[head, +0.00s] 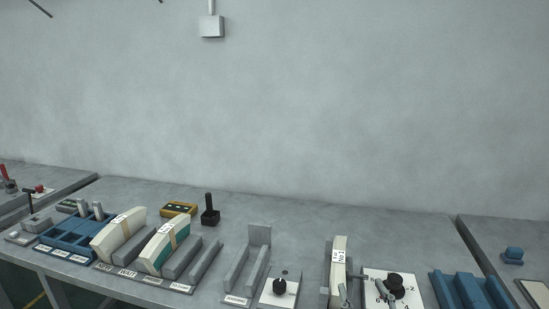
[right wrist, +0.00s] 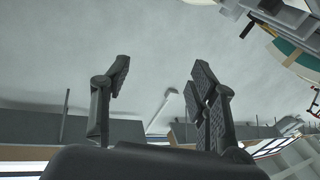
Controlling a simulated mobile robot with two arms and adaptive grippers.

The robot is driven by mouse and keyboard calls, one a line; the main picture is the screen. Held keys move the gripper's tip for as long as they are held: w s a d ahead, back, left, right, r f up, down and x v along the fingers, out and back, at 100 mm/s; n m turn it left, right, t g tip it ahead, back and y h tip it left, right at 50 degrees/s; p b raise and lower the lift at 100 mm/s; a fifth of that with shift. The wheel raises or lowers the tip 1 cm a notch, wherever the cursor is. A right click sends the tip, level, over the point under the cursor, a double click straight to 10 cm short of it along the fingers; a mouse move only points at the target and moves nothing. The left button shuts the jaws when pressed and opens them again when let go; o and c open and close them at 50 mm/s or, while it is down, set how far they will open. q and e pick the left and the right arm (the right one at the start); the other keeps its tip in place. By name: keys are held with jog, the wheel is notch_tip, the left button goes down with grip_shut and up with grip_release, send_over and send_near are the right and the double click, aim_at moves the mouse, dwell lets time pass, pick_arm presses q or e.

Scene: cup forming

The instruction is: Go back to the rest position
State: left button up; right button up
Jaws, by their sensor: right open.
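My right gripper (right wrist: 162,78) shows in the right wrist view with its two dark fingers spread wide apart. Nothing is between the fingertips; only a blurred grey surface lies behind them. I cannot make out either gripper clearly in the head view. My left gripper is not in view.
The grey workbench (head: 330,215) holds a blue tray (head: 62,240), two cream-and-green blocks (head: 118,232) in slots, a grey holder (head: 245,268), an upright cream block (head: 338,262), a black dial (head: 394,284) on a numbered plate and a blue fixture (head: 468,290). The back strip is mostly clear.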

jog(key=s+d+f+m+g+h, duration=0.1)
jog(key=s+d+f+g, duration=0.1)
jog(key=s+f+g, duration=0.45)
jog(key=s+d+f+m+g+h, duration=0.15)
jog(key=s+f, duration=0.25)
jog(key=f, duration=0.5)
jog(key=s+f+g+y, duration=0.1)
jog(key=s+f+g, duration=0.2)
jog(key=s, duration=0.4)
jog(key=s+f+g+y, duration=0.1)
jog(key=s+f+g, duration=0.25)
jog(key=s, duration=0.45)
notch_tip(320, 180, down, 28)
jog(key=s+n+g, duration=0.1)
jog(key=s+g, duration=0.1)
jog(key=s, duration=0.1)
jog(key=s+d+f, duration=0.2)
jog(key=s+f, duration=1.3)
jog(key=s, duration=0.1)
jog(key=shift+g+h, duration=0.35)
jog(key=shift+n, duration=0.25)
